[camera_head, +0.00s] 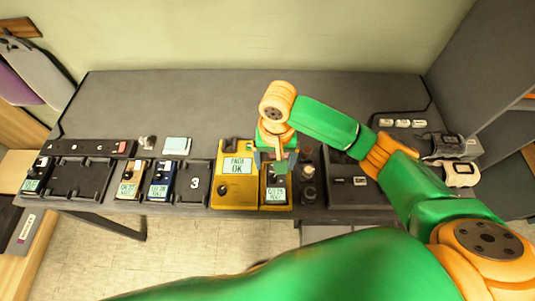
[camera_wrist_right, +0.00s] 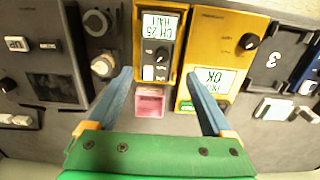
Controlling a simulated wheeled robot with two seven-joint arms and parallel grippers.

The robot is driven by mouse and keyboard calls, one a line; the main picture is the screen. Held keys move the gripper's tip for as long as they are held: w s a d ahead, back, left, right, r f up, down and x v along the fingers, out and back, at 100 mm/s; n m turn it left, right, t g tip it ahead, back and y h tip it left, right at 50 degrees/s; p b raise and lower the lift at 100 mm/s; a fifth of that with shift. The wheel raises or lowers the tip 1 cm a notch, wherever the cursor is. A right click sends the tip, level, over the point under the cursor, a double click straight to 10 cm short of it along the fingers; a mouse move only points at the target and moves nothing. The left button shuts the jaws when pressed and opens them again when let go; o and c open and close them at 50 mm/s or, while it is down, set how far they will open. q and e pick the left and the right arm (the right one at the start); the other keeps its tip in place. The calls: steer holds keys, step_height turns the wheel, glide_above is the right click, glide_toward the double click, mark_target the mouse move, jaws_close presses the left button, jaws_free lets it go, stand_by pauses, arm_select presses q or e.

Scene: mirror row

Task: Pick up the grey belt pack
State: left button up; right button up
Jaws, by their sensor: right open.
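The grey belt pack (camera_head: 277,188), with a lit screen and a dark knob, sits upright in the right bay of a yellow station (camera_head: 230,199). It also shows in the right wrist view (camera_wrist_right: 153,61), framed by the yellow walls of that bay. My right gripper (camera_head: 272,160) is above the back end of the pack. In the wrist view my right gripper's (camera_wrist_right: 159,76) two blue fingers are spread wide, with the pack ahead between them and nothing held. My left gripper is not in view.
A blue pack (camera_head: 161,181) and a tan pack (camera_head: 130,181) stand left of a black plate marked 3 (camera_head: 195,184). A pink box (camera_wrist_right: 150,102) lies behind the pack. The back of the table (camera_head: 200,100) is clear.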

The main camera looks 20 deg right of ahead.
mark_target(276, 179)
steer(key=shift+w+f, duration=0.25)
steer(key=shift+f, duration=0.05)
steer(key=s+f, duration=0.1)
steer(key=s+f+p, duration=0.1)
steer(key=f, duration=0.1)
steer(key=shift+s+d+f, duration=0.1)
steer(key=shift+s+f, duration=0.2)
step_height(276, 179, down, 2)
steer(key=shift+f, duration=0.15)
steer(key=shift+w+f, duration=0.15)
steer(key=shift+w, duration=0.2)
steer(key=shift+c, duration=1.3)
steer(key=c, duration=0.7)
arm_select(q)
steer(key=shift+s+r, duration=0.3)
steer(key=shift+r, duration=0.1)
arm_select(e)
jaws_close()
